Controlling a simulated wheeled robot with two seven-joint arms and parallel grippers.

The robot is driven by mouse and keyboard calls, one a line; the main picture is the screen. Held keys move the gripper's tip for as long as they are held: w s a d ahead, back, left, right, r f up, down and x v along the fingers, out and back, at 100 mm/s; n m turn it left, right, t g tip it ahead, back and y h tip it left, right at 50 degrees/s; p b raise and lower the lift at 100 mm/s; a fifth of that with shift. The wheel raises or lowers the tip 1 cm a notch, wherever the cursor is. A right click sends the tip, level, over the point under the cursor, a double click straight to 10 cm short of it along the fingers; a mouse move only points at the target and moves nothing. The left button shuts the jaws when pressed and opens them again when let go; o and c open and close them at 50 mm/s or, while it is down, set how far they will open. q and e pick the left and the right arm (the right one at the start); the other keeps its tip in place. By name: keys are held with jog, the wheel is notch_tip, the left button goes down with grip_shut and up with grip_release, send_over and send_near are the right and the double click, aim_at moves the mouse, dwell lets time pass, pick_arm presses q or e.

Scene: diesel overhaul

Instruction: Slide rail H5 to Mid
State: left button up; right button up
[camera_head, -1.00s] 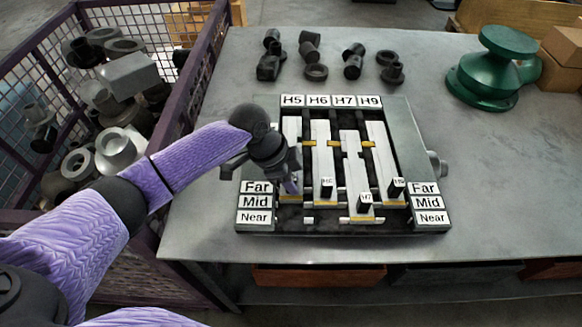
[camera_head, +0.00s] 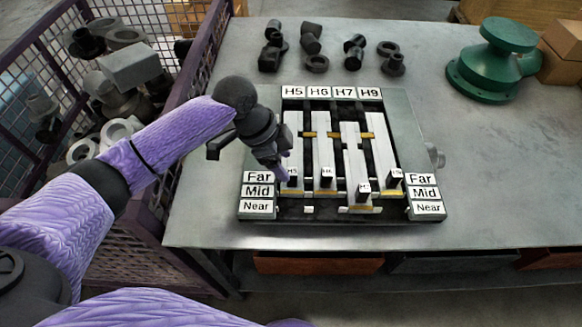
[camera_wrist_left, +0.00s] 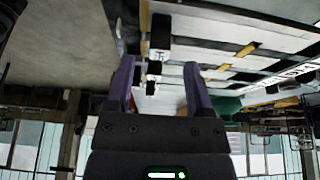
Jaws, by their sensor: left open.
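The slide board (camera_head: 415,135) lies on the table with pale rails under the labels H5, H6, H7 and H9. Rail H5 (camera_head: 292,130) is the leftmost, and its black handle (camera_head: 292,180) stands near its front end. That end lies about level with the Mid label (camera_head: 258,191), beside rail H6 (camera_head: 321,150) at a similar level. Rail H7 (camera_head: 352,155) sits farther toward Near. My left gripper (camera_head: 281,175) is open, just left of the H5 handle and apart from it. In the left wrist view, labelled handles (camera_wrist_left: 160,38) show beyond the open fingers. My right gripper is out of view.
Several black fittings (camera_head: 311,62) stand behind the board. A green flanged part (camera_head: 490,75) is at the back right. A purple mesh bin (camera_head: 185,115) of metal parts borders the table on the left. The table right of the board is clear.

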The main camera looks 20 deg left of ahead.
pick_arm(q)
jog(key=v, duration=0.5)
